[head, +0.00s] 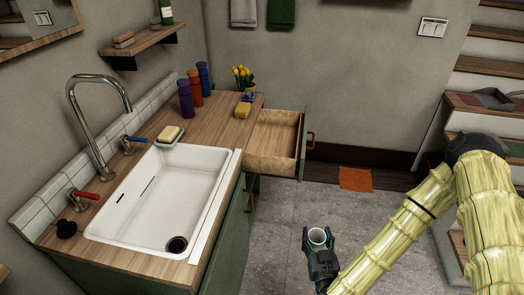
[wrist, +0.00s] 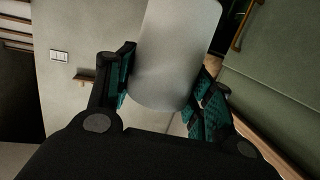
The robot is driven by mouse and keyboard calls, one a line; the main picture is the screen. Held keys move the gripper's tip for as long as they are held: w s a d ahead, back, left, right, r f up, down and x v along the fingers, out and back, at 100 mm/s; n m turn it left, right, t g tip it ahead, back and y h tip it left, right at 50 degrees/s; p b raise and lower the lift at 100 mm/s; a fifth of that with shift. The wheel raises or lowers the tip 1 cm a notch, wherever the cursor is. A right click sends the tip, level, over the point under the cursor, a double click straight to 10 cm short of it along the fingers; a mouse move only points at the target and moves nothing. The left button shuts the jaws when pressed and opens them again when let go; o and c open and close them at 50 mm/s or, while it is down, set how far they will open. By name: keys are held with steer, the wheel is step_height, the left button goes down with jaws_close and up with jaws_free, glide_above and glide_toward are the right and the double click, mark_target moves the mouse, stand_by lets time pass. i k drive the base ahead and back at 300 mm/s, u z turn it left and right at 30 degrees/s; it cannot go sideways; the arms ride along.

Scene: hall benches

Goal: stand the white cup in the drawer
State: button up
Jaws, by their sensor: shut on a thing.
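The drawer (head: 272,141) is pulled open at the far end of the counter and looks empty inside. My gripper is apart from the drawer, nearer the head camera and lower in the picture.
A white sink (head: 170,200) with a tap (head: 100,120) fills the near counter. An orange mat (head: 355,179) lies on the floor. Stairs rise at the right.

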mark_target(273, 153)
steer(key=z, duration=1.4)
steer(key=i, duration=3.9)
steer(key=u, duration=3.5)
